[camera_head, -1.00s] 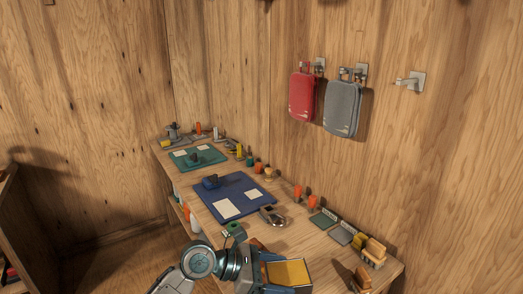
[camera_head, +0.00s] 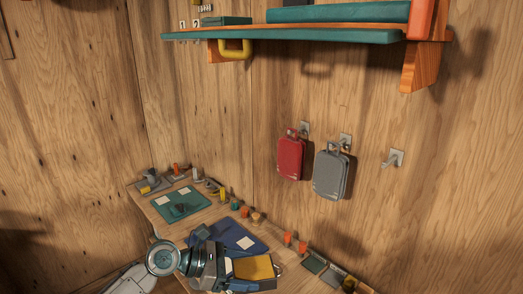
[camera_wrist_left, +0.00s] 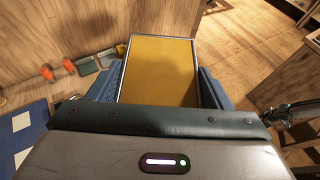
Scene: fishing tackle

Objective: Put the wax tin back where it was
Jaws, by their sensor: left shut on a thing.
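My left gripper (camera_head: 232,270) is shut on a flat rectangular tin with a yellow face and a grey rim (camera_head: 253,267), which I take for the wax tin. In the left wrist view, the tin (camera_wrist_left: 160,72) sits between the two blue-grey fingers (camera_wrist_left: 158,90), its yellow face turned to the camera. In the head view, the arm and tin appear in front of the workbench and cover part of it. No spot on bench or shelf is clearly marked as the tin's place.
A blue mat (camera_head: 232,233) and green mat (camera_head: 180,204) lie on the bench.

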